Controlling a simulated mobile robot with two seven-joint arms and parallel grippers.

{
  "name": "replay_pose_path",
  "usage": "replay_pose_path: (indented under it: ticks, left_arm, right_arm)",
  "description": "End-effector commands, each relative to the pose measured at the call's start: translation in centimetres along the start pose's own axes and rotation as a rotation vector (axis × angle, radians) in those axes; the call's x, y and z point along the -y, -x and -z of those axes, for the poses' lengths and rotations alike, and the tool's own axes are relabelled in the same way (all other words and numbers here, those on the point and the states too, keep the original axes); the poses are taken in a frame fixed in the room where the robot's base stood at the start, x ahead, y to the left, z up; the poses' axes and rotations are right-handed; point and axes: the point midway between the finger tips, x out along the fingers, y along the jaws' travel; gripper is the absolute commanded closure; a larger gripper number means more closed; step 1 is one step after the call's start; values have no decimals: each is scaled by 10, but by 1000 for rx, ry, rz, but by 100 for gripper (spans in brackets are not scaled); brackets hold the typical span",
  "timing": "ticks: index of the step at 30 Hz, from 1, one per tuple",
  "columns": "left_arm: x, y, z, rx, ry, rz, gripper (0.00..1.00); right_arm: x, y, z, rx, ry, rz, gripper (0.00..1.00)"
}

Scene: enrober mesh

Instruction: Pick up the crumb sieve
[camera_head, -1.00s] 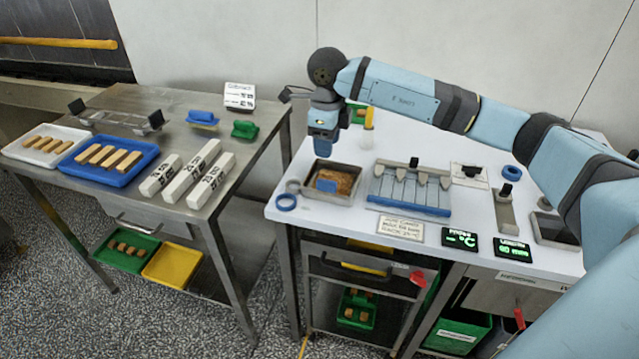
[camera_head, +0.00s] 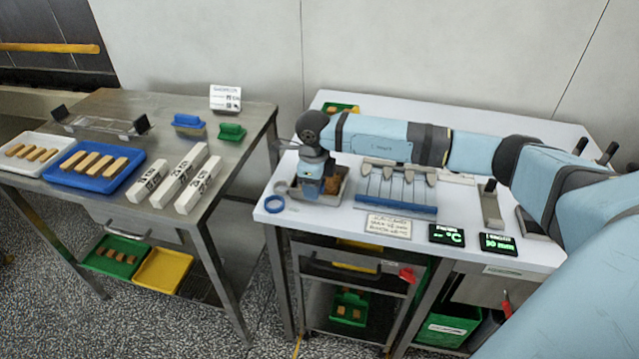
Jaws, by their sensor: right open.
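A steel tray (camera_head: 325,199) with brown contents (camera_head: 332,184) stands at the left end of the white table. My right gripper (camera_head: 309,190) points down over the tray's left part and hides much of it, including the blue piece inside. The gripper is open; I cannot tell whether it touches anything. A grey ring (camera_head: 281,187) and a blue ring (camera_head: 274,204) lie just left of the tray. I cannot tell for sure which of these is the crumb sieve. My left gripper is not in view.
A blue-edged rack (camera_head: 395,207) stands right of the tray, with a sign (camera_head: 388,225) in front. Displays (camera_head: 446,235) line the front edge. A steel table (camera_head: 130,210) at the left holds a blue tray (camera_head: 84,182) and white blocks (camera_head: 180,179); a gap separates the tables.

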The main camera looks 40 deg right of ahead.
Motion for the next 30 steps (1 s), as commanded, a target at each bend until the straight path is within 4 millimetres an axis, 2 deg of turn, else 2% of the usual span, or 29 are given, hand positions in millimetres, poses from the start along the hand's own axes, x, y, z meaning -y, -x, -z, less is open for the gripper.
replay_pose_path:
  ticks: [4,5,10,11,23,26,30]
  left_arm:
    - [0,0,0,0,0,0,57]
    - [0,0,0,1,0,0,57]
    - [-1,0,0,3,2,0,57]
    - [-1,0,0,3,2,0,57]
    - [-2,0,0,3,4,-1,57]
    - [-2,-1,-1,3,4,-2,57]
    - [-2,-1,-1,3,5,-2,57]
  right_arm:
    - [0,0,0,1,0,0,53]
    - [0,0,0,1,0,0,58]
    - [0,0,0,1,0,0,97]
    - [0,0,0,1,0,0,100]
    - [0,5,0,2,0,1,100]
    - [0,13,-1,3,1,1,100]
    - [1,34,-1,4,1,3,100]
